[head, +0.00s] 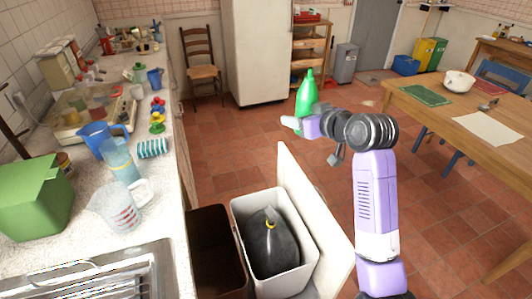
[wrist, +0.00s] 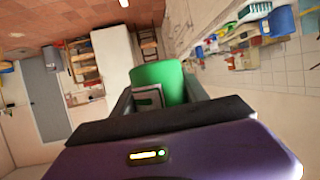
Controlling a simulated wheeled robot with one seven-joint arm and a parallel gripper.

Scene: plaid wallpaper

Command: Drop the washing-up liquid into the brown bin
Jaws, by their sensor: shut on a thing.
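The washing-up liquid is a green bottle (head: 306,95) held upright in the air in the head view. It also shows as a green shape with a pale label in the wrist view (wrist: 160,76). My gripper (head: 300,124) is shut on the lower part of the bottle. The brown bin (head: 212,224) is open and stands below the counter, left of a white bin (head: 243,208). The bottle is above and beyond both bins, to their right. The bottom of the brown bin is dark and hard to see.
The white bin holds a tied black bag (head: 270,250). A pale cupboard door panel (head: 312,215) stands upright right of the white bin. The worktop (head: 165,200) at left carries jugs and a green box (head: 35,200). A wooden table (head: 450,113) is at right.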

